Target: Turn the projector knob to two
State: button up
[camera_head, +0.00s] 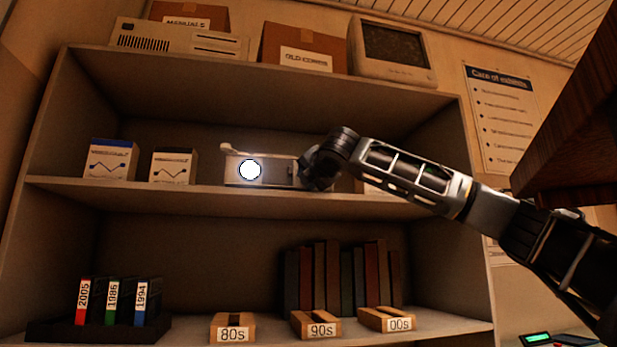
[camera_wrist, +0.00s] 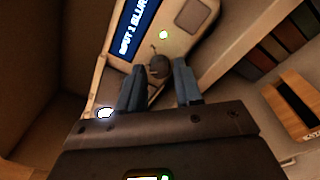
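The projector (camera_head: 233,172) stands on the upper shelf in the head view, its round lens (camera_head: 250,170) glowing white. My gripper (camera_head: 313,170) is at the projector's right end; its fingers are hard to make out there. In the wrist view the projector's panel has a blue display (camera_wrist: 137,25) reading "INPUT 1" and a second word, cut off, that looks like "BLUR". A small dark round knob (camera_wrist: 159,67) sits below a lit greenish-white spot (camera_wrist: 163,35). My gripper (camera_wrist: 158,72) is open, one finger on each side of the knob, with gaps visible. The knob's pointer direction cannot be read.
Two small white boxes (camera_head: 110,160) (camera_head: 173,166) stand left of the projector. Another pale box is partly hidden behind my arm. The lower shelf holds books (camera_head: 333,277), labelled wooden blocks (camera_head: 233,329) and upright cartridges (camera_head: 112,302). A dark wooden edge (camera_head: 580,130) is at right.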

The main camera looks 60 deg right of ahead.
jog(key=shift+c, duration=0.2)
grip_shut()
jog(key=shift+f+m, duration=0.1)
jog(key=shift+m, duration=0.2)
jog(key=shift+f+m+h+b, duration=0.1)
jog(key=shift+m+h+b, duration=0.5)
jog(key=shift+m, duration=3.4)
jog(key=shift+m+h+b, duration=0.1)
jog(key=shift+m+b, duration=0.95)
jog(key=shift+m, duration=2.95)
